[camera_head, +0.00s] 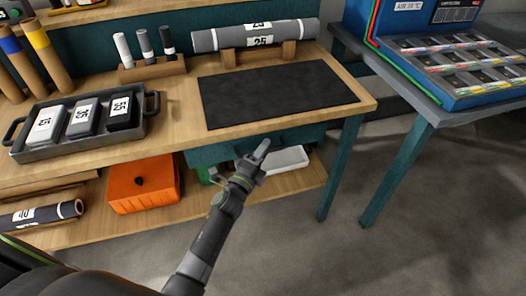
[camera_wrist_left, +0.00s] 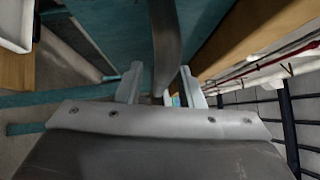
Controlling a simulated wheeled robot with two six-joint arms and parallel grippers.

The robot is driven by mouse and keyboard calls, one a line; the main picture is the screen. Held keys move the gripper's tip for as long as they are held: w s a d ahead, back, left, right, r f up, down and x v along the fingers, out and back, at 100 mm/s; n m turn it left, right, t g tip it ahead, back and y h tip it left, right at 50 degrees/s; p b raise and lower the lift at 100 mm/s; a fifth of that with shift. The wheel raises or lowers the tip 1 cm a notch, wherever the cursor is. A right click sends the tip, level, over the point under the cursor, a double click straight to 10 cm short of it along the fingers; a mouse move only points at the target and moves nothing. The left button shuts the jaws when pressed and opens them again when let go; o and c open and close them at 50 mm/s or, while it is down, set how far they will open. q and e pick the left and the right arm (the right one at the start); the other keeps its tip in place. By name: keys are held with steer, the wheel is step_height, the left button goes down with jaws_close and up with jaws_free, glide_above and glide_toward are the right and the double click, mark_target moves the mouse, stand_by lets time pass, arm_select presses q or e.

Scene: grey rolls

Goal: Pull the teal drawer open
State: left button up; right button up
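The teal drawer (camera_head: 210,157) sits under the front edge of the wooden workbench top, and its front looks close in under that edge. My left gripper (camera_head: 262,150) is at the drawer front, coming from below. In the left wrist view the teal front (camera_wrist_left: 110,30) fills the upper middle. A dark curved bar, the drawer handle (camera_wrist_left: 166,40), runs down between the two fingertips of my left gripper (camera_wrist_left: 161,82). The fingers stand apart on either side of it, with visible gaps. The head view hides most of the handle behind the gripper. My right gripper is not in view.
A lower shelf (camera_head: 290,181) holds an orange box (camera_head: 143,184) and a white tray (camera_head: 288,159) close beneath the drawer. The bench top carries a black mat (camera_head: 275,93) and a grey tray (camera_head: 45,152) of labelled blocks. Floor to the right is clear.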

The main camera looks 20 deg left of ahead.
arm_select(q)
jaws_close()
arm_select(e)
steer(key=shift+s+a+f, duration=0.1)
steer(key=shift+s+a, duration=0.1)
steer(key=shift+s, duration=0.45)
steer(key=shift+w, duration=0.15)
